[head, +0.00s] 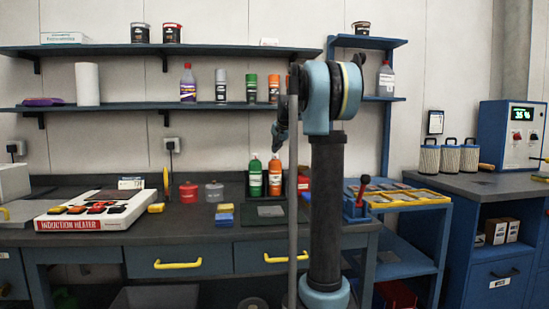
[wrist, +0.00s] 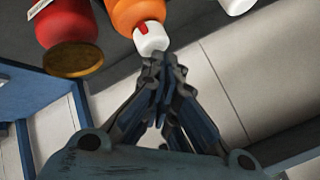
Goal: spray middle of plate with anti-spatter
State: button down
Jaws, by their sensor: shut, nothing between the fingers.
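My gripper (wrist: 160,72) is shut and empty in the wrist view. Its fingertips are close to the white cap (wrist: 150,38) with a red tip on an orange bottle (wrist: 135,12); I cannot tell if they touch. In the head view my gripper (head: 279,147) hangs above the bench, just over an orange bottle (head: 275,182) beside a green bottle (head: 255,182). A flat dark plate-like piece (head: 271,211) lies on the bench in front of them. Spray cans in grey (head: 221,86), green (head: 251,88) and orange (head: 274,88) stand on the lower shelf. No anti-spatter label is readable.
A red container with a golden lid (wrist: 70,35) is left of the orange bottle in the wrist view. A white induction heater (head: 95,212), red and grey pots (head: 188,190) and yellow and blue blocks (head: 225,213) stand on the bench. My arm hides part of the bench's right end.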

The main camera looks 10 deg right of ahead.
dwell(0.4)
jog(key=shift+r, duration=0.65)
notch_tip(320, 180, up, 6)
dwell(0.7)
jog(key=s+f+n+g, duration=0.2)
jog(key=s+f, duration=1.2)
jog(key=s, duration=0.4)
jog(key=s+f+n+g, duration=0.2)
jog(key=s+f+n, duration=0.1)
jog(key=s+f, duration=1.2)
jog(key=s+a+f+n+g+h, duration=0.1)
jog(key=s+f+n+g, duration=0.2)
jog(key=s+f, duration=1.2)
jog(key=s, duration=0.8)
jog(key=shift+s+f, duration=0.15)
jog(key=shift+s, duration=0.1)
jog(key=shift+a, duration=0.1)
